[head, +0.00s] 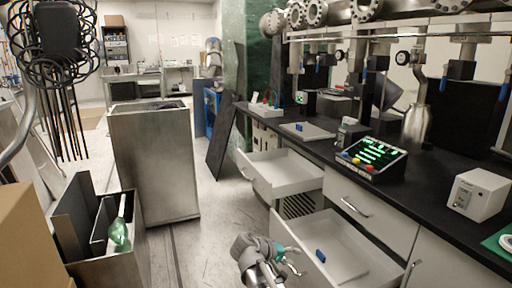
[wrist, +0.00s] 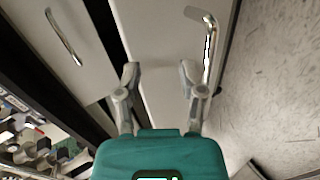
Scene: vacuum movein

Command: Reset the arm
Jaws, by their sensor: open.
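My gripper (head: 291,262) is at the bottom middle of the head view, low beside the front of the lower open drawer (head: 345,237). Its teal body and grey fingers show. In the wrist view my gripper (wrist: 160,78) has its two fingers spread apart with nothing between them. A pale drawer front lies beyond the fingers. A metal handle (wrist: 209,45) is close by the right finger; I cannot tell whether they touch. A second handle (wrist: 63,37) is at the upper left.
A blue item (head: 320,256) lies in the lower drawer. The upper drawer (head: 282,172) is also open. A black counter (head: 430,200) runs along the right with a control panel (head: 369,159). A metal cabinet (head: 155,165) stands left. The floor (head: 215,235) between is clear.

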